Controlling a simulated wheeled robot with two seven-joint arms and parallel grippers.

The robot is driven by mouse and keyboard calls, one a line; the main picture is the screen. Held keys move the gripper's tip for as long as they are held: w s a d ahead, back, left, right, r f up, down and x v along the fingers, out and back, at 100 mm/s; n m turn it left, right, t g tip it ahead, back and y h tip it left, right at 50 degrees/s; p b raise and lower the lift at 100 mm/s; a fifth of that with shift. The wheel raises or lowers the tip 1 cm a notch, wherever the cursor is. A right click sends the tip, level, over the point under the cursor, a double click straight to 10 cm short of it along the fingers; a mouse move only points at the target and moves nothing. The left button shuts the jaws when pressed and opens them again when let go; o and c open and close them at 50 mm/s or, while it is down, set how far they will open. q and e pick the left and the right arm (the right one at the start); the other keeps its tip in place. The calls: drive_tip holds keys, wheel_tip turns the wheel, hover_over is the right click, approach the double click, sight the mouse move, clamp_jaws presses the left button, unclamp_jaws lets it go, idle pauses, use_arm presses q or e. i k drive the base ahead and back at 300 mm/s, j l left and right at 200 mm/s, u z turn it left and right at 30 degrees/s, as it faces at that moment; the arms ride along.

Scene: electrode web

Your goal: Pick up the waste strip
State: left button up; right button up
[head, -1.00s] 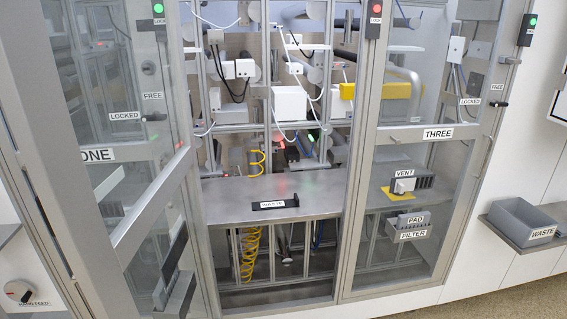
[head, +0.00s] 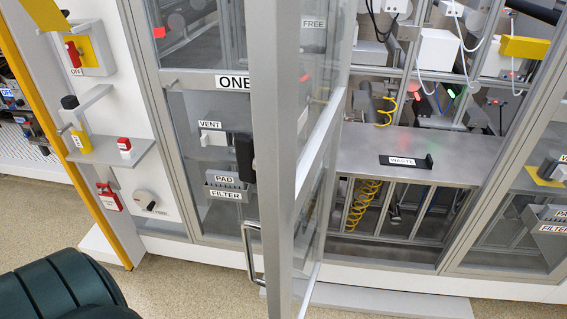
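A small black piece labelled WASTE (head: 405,162) lies on the grey metal shelf (head: 365,150) inside the open cabinet bay, right of the open door in the head view. It has a low raised end at its right. I cannot tell whether this piece is the waste strip itself or a holder for it. No other strip can be made out. Neither of my grippers shows in the head view.
An open glazed door (head: 283,160) with a metal frame and handle stands out in front of the bay. Closed panels flank the bay. Speckled floor (head: 180,285) is clear in front.

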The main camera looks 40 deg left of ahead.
sight(427, 163)
drive_tip(key=j+z, duration=0.15)
drive_tip(key=j, duration=1.45)
drive_tip(key=i, duration=0.5)
drive_tip(key=k, duration=0.45)
drive_tip(key=k+l, duration=0.1)
drive_tip(key=l+u, duration=0.15)
drive_tip(key=l, duration=1.75)
drive_tip(key=i+l+u, duration=0.15)
drive_tip(key=i+l, duration=0.45)
drive_tip(key=l, duration=0.15)
